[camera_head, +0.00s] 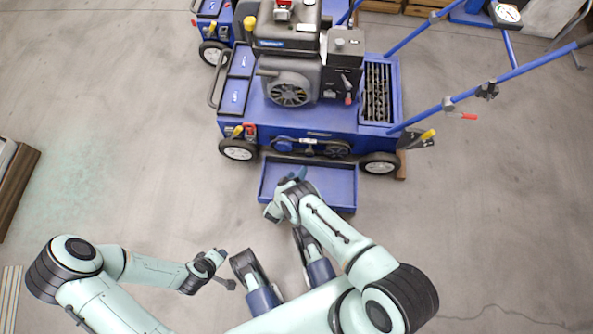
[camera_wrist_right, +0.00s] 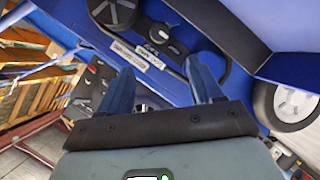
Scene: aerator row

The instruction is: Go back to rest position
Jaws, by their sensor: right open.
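My right gripper (camera_head: 291,180) is over the blue tray at the near side of the aerator machine. In the right wrist view its two blue fingers (camera_wrist_right: 160,85) stand apart with nothing seen between them, pointing at the machine's blue side. My left gripper (camera_head: 224,278) is low and left of centre in the head view, over bare floor, away from the machine. Its fingers are small and dark there, so their opening is unclear.
A blue aerator (camera_head: 300,112) with a black engine stands ahead, its open blue tray (camera_head: 333,184) on the near side. Its blue handle bars (camera_head: 475,92) reach out to the right. A second blue machine (camera_head: 213,30) is behind.

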